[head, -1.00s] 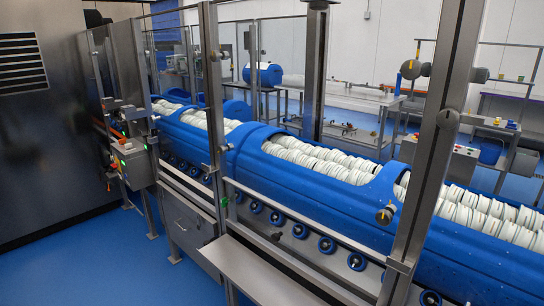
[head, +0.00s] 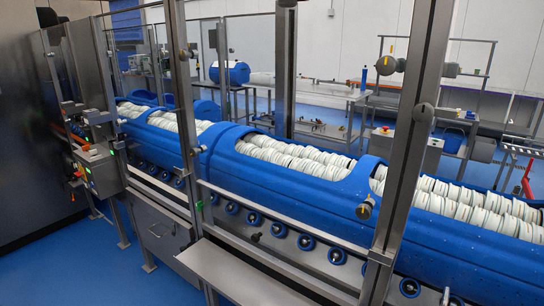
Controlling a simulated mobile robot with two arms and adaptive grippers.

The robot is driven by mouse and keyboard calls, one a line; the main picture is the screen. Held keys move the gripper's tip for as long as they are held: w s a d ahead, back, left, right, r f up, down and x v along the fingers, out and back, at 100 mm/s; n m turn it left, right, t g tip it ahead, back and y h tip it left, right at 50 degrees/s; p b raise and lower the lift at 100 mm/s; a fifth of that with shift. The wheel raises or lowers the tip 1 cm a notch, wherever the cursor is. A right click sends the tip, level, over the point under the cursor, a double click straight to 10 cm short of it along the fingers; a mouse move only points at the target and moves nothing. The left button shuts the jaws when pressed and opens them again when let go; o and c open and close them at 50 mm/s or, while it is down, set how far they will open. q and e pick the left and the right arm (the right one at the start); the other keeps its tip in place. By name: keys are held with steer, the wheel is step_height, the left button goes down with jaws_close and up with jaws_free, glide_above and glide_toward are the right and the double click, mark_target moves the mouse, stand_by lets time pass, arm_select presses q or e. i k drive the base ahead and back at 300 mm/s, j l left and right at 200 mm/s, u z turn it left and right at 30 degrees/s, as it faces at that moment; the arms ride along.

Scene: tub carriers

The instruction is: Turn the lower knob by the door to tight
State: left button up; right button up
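A round dark knob with a yellow mark (head: 364,210) shows low in the head view, in front of the blue tub carrier (head: 290,185) and left of the near metal post. A grey round knob (head: 423,113) sits higher, on the near metal post (head: 405,150). Clear panels stand between the posts; which of them is the door is not clear. Whether the lower knob is tight or loose is too small to tell. Neither of my grippers shows in the head view.
A metal shelf (head: 240,275) juts out at the front. A control box with coloured buttons (head: 98,170) stands at the left, beside a dark cabinet (head: 22,150). Metal tables stand behind the carrier. Blue floor (head: 100,280) is clear at the lower left.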

mark_target(195, 152)
steer(key=i+j, duration=0.15)
steer(key=j, duration=0.2)
steer(key=i+j, duration=0.15)
steer(key=j, duration=0.2)
steer(key=i+j, duration=0.15)
steer(key=j, duration=0.2)
steer(key=i+j, duration=0.15)
steer(key=j, duration=0.2)
steer(key=i+j, duration=0.15)
steer(key=j, duration=0.2)
steer(key=i+j, duration=0.15)
steer(key=j, duration=0.2)
steer(key=l+z, duration=0.05)
